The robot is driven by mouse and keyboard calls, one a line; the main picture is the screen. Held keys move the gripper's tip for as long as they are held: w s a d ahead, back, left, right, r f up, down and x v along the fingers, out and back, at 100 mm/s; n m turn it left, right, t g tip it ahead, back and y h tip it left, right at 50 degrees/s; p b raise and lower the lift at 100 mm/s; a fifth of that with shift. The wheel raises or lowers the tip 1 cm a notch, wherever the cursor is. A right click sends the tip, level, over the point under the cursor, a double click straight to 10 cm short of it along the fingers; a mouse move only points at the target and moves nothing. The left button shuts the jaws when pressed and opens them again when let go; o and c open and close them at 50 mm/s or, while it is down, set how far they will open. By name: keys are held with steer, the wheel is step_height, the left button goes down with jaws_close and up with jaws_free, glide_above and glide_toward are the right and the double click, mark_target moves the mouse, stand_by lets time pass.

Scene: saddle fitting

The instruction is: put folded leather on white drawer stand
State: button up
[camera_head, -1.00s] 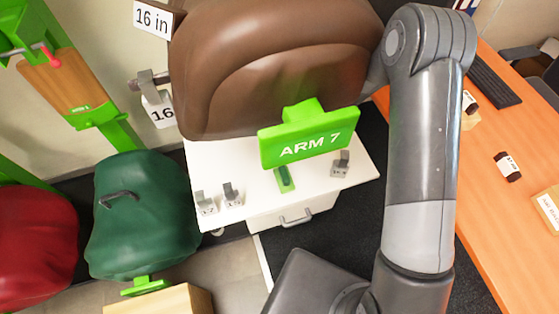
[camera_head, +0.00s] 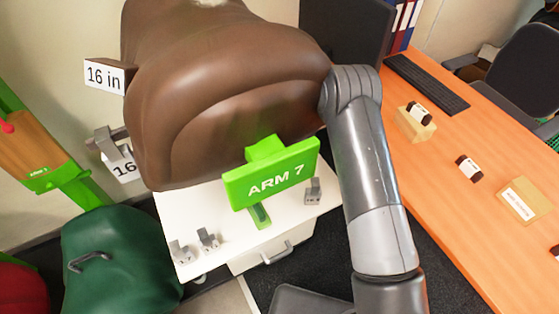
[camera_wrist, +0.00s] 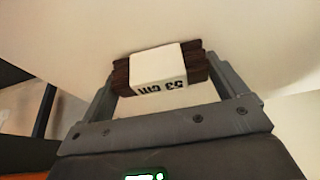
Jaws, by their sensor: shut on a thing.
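The folded leather (camera_wrist: 198,66) is a dark brown bundle with a white "53 cm" band, seen in the wrist view. My gripper (camera_wrist: 162,76) is shut on it, one finger at each end. A pale surface fills the wrist view behind it; I cannot tell whether the leather touches it. In the head view my gripper and the leather are hidden behind the large brown saddle. The white drawer stand (camera_head: 228,222) is below that saddle, with small grey brackets (camera_head: 208,239) and the foot of a green support on its top.
The brown saddle (camera_head: 220,100) on the green "ARM 7" support (camera_head: 272,178) overhangs the stand. A green saddle (camera_head: 115,262) is at lower left.

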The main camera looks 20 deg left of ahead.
steer(key=shift+f, duration=0.25)
steer(key=o, duration=0.8)
steer(key=shift+f, duration=0.1)
steer(key=v, duration=1.2)
